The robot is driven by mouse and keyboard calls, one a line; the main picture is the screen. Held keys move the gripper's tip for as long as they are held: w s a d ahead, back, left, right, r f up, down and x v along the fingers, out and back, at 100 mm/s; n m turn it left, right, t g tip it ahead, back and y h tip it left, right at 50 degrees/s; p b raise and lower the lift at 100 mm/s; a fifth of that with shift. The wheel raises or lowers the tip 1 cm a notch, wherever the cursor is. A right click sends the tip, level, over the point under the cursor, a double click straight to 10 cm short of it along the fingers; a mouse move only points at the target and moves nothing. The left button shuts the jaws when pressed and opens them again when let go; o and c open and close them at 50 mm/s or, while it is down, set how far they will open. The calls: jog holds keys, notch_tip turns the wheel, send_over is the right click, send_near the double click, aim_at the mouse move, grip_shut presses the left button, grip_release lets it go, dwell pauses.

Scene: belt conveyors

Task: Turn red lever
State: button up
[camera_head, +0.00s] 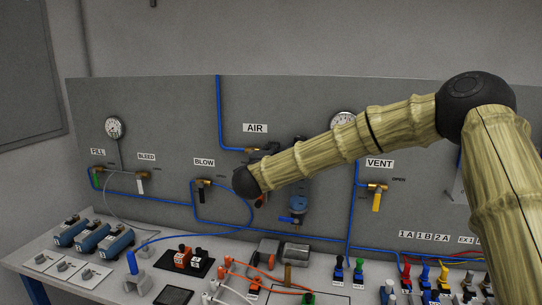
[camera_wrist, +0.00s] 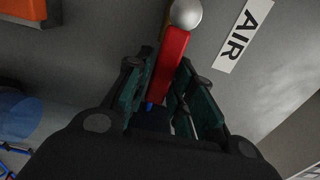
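The red lever (camera_wrist: 172,55) shows in the wrist view as a straight red bar beside a round silver part (camera_wrist: 186,13). My gripper (camera_wrist: 164,75) has its two dark green fingers apart, one on each side of the lever. The lever lies between the fingers and nearly fills the gap. I cannot tell whether either finger touches it. In the head view my arm covers the valve area below the AIR sign (camera_head: 255,128), so the lever and fingers are mostly hidden there.
The grey panel carries blue hoses, gauges (camera_head: 115,128), a BLOW valve (camera_head: 203,184) and a yellow VENT lever (camera_head: 376,201). A blue valve (camera_head: 290,219) sits just below my arm. The bench below holds several blue devices, plugs and cables.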

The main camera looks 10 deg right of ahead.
jog(key=shift+o, duration=0.7)
jog(key=shift+s, duration=0.1)
jog(key=v, duration=1.1)
jog(key=shift+s+a, duration=0.15)
jog(key=shift+s, duration=0.25)
